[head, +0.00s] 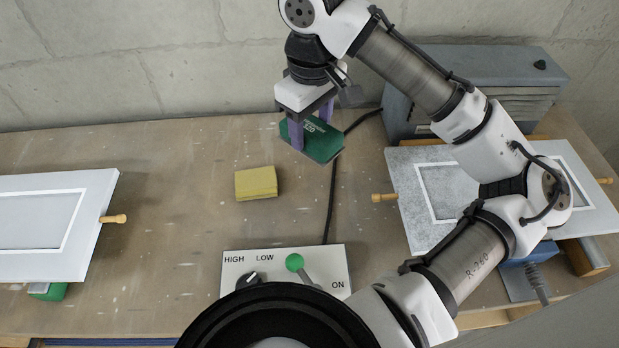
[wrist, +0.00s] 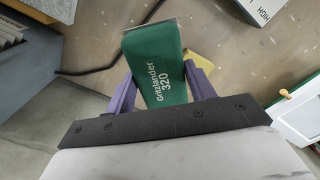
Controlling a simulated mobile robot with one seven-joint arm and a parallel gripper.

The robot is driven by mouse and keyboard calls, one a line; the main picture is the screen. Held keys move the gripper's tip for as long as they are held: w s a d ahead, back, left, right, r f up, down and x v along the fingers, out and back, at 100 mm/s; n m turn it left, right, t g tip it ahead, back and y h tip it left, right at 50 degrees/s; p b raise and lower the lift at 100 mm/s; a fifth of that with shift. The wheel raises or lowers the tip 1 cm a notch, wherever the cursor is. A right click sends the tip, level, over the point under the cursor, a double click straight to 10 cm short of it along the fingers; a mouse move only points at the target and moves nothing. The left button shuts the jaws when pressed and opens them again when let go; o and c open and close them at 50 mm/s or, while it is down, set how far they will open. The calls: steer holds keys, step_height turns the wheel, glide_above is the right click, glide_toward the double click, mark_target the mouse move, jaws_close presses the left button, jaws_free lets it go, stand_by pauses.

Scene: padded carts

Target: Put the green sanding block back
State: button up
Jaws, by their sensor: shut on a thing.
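In the wrist view the green block (wrist: 157,62) points away from the gripper (wrist: 160,88), with a finger on either side. It looks to be held above the bench top, though its exact height is hard to tell.
A yellow block (head: 256,184) lies on the bench (head: 170,200). A control box (head: 240,260) with a knob and green-topped lever stands in front. A grey machine (head: 400,100) is at the back, with a black cable (head: 331,200).

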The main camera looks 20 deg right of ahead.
mark_target(311, 127)
step_height(311, 127, down, 15)
steer(key=shift+f+p, duration=0.1)
steer(key=shift+p, duration=0.35)
steer(key=shift+f, duration=0.2)
steer(key=o, duration=1)
steer(key=shift+c, duration=0.2)
steer(key=shift+r, duration=0.1)
step_height(311, 127, up, 12)
steer(key=shift+r+b, duration=0.15)
steer(key=shift+b, duration=0.5)
